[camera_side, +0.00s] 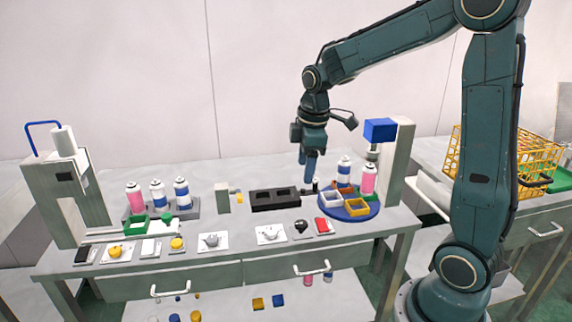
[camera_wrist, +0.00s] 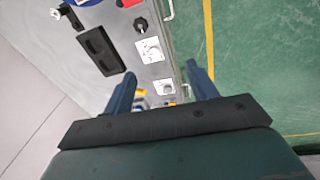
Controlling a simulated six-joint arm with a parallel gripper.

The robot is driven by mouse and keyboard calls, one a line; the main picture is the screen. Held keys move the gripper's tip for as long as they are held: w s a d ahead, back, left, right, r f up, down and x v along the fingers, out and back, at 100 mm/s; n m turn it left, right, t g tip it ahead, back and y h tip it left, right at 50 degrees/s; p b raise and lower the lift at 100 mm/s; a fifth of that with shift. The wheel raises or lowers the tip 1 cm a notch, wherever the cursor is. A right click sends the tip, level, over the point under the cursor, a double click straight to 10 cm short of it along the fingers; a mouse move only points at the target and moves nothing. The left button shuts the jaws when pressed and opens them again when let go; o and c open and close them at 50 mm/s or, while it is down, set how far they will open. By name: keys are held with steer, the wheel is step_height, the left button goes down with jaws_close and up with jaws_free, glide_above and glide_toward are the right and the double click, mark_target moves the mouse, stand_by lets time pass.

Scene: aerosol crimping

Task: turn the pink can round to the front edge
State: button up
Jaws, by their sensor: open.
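A pink can (camera_side: 368,180) with a white top stands upright at the right of the round blue turntable (camera_side: 358,217), close to the grey press column (camera_side: 398,160). The turntable also carries a white and blue can (camera_side: 344,168) at the back and several small square trays at its front and left. My gripper (camera_side: 309,172) points down above the bench, left of the turntable and behind the black block. In the wrist view my gripper (camera_wrist: 160,88) has its fingers wide apart with nothing between them. Only a blue edge of the turntable (camera_wrist: 87,2) shows there; the pink can is out of that view.
A black block (camera_side: 274,199) with two recesses lies left of the turntable. A blue press head (camera_side: 380,130) overhangs the turntable's right side. Another pink can (camera_side: 135,197) stands with two white and blue cans at the left. Labelled plates with knobs line the front edge.

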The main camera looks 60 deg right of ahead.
mark_target(301, 223)
steer(key=w+d+f+n+g, duration=0.1)
steer(key=w+d+f+n, duration=0.2)
steer(key=d+f, duration=0.3)
step_height(301, 223, down, 2)
steer(key=shift+w+d+f+g, duration=0.2)
steer(key=shift+w+f+g, duration=0.1)
steer(key=shift+w, duration=0.4)
steer(key=shift+f, duration=0.1)
step_height(301, 223, down, 14)
steer(key=shift+r, duration=0.25)
steer(key=c, duration=1)
